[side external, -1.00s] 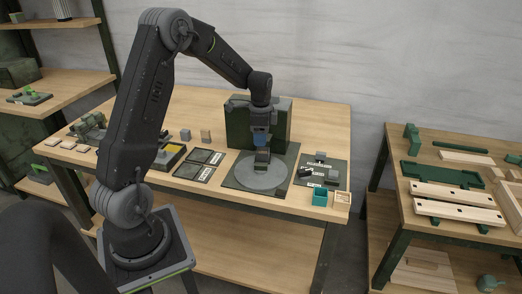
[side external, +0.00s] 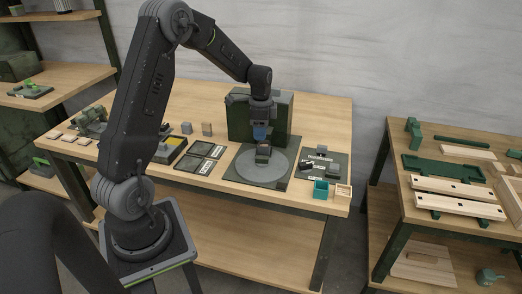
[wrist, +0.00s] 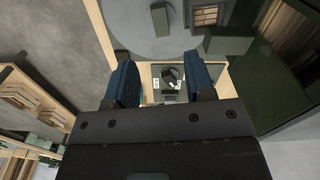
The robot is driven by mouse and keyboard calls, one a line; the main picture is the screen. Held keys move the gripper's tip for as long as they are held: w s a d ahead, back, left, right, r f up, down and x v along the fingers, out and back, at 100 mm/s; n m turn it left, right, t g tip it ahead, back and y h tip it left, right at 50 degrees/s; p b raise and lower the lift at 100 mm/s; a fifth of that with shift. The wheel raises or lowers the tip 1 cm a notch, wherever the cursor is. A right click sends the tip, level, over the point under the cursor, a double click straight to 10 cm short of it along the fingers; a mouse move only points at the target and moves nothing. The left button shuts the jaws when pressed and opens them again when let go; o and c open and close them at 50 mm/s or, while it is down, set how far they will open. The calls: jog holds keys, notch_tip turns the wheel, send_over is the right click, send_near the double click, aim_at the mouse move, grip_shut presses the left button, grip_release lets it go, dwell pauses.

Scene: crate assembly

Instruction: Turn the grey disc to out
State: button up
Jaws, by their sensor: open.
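The grey disc (side external: 277,168) lies flat on a dark square plate (side external: 236,176) near the table's front edge. A dark raised block (side external: 263,153) stands on the disc, below my gripper. My gripper (side external: 261,138) hangs pointing down over the disc, its blue fingers above the block. In the wrist view my gripper (wrist: 163,62) is open, with a blue finger at each side and nothing between them. The disc (wrist: 135,30) and the grey block (wrist: 160,20) show beyond the fingertips. The disc's turn setting cannot be read.
A dark green housing (side external: 280,117) stands just behind the disc. To the right are a plate of small parts (side external: 337,161), a teal box (side external: 321,188) and a small wooden box (side external: 343,191). Dark trays (side external: 205,150) lie to the left.

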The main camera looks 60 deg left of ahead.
aim_at(261, 157)
notch_tip(261, 157, down, 10)
jog(key=shift+f, duration=0.25)
jog(key=shift+c, duration=0.5)
grip_shut()
